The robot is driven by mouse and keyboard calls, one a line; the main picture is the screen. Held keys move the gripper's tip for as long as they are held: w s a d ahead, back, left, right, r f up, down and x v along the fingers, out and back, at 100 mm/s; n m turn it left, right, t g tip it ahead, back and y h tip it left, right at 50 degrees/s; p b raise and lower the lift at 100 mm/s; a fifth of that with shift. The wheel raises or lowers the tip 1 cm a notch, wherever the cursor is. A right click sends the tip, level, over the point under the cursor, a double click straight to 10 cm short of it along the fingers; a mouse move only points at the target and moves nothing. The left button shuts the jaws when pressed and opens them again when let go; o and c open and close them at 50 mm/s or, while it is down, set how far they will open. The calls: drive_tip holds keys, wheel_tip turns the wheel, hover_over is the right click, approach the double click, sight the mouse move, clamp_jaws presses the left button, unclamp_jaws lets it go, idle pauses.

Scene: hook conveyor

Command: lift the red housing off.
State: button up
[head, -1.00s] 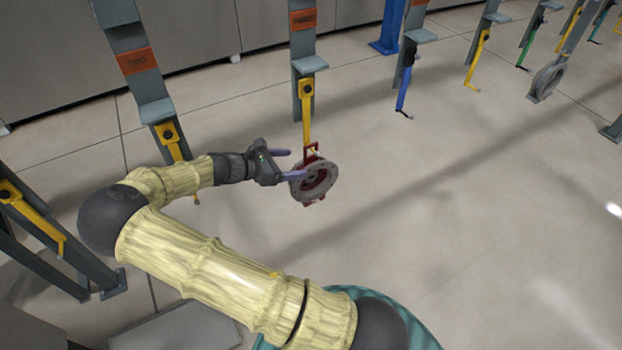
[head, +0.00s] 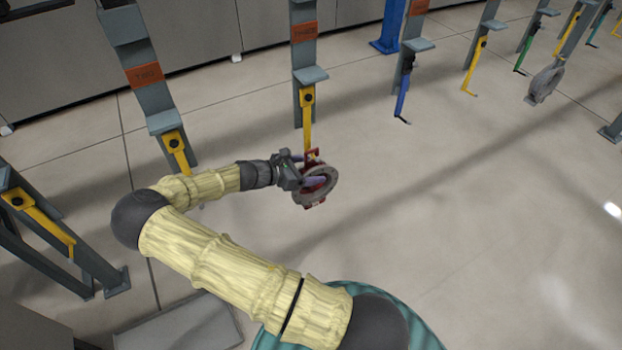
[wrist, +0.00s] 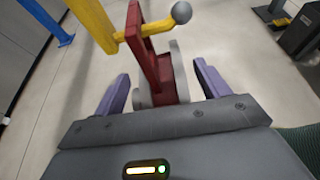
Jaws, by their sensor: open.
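The red housing (head: 314,190) hangs from a yellow hook (head: 307,128) in the head view. It has a grey round flange with a hole in it. In the wrist view the red frame of the housing (wrist: 152,68) stands between the purple fingers, with the yellow hook (wrist: 97,22) and its ball end passing through the frame's top. My gripper (wrist: 160,90) is open, one finger on each side of the housing, with a gap to the red frame on both sides. In the head view my gripper (head: 308,170) partly covers the housing.
Other hanger posts with yellow, blue (head: 403,98) and green hooks stand to the left and right. A grey ring part (head: 544,82) hangs at the far right. The floor right of the housing is clear.

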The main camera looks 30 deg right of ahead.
drive_tip(key=shift+d+f, duration=0.25)
drive_tip(key=shift+d, duration=0.4)
clamp_jaws()
drive_tip(key=shift+w+r, duration=0.1)
